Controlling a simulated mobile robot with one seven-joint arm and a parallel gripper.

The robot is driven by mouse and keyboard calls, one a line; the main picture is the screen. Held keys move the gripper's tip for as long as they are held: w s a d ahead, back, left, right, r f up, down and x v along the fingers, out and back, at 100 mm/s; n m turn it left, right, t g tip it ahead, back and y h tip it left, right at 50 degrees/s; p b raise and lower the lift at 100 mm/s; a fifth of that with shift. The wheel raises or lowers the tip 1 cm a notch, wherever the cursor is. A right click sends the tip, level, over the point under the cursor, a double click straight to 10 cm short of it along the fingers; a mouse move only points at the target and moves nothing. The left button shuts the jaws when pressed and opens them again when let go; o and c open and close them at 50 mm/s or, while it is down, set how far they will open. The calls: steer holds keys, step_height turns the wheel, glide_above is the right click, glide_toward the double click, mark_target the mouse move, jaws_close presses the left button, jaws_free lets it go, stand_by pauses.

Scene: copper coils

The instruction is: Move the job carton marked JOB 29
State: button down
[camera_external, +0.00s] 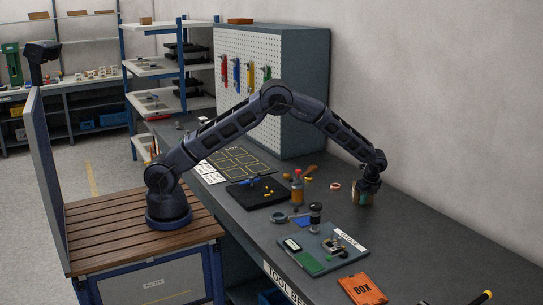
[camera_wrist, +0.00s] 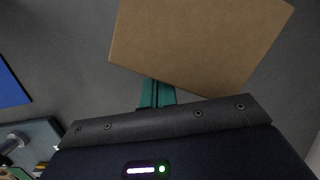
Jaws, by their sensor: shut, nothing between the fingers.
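A plain brown carton (camera_wrist: 200,45) fills the upper middle of the wrist view. No marking is readable on the face I see, so I cannot confirm JOB 29. My gripper's teal fingers (camera_wrist: 158,93) are together and empty, at the carton's lower edge in that view; I cannot tell whether they touch it. In the external view my gripper (camera_external: 363,192) points down low over the bench, near the wall. Brown shows around the fingers there, but the carton's outline is mostly hidden by the gripper.
The dark bench (camera_external: 430,245) has clear room right of my gripper. An orange box (camera_external: 362,289) lies near the front. A grey board with parts (camera_external: 322,250), an orange-brown bottle (camera_external: 297,188) and a tape roll (camera_external: 335,186) are left of the gripper. A pegboard cabinet (camera_external: 305,90) stands behind.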

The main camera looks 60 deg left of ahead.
steer(key=shift+d, duration=0.6)
steer(key=d, duration=0.3)
steer(key=shift+f, duration=0.1)
steer(key=v, duration=0.9)
step_height(320, 180, up, 5)
steer(key=n+t+h, duration=0.1)
steer(key=n+h, duration=0.2)
glide_above(367, 210)
steer(key=s+a+n+t+h, duration=0.2)
steer(key=s+a+n+t, duration=0.4)
steer(key=a+n, duration=0.5)
step_height(367, 210, down, 5)
steer(key=w+d, duration=0.1)
steer(key=w, duration=0.2)
steer(key=w+d, duration=0.1)
steer(key=w, duration=0.3)
steer(key=w+d, duration=0.2)
steer(key=w, duration=0.2)
steer(key=shift+d+f, duration=0.1)
steer(key=shift+f, duration=0.65)
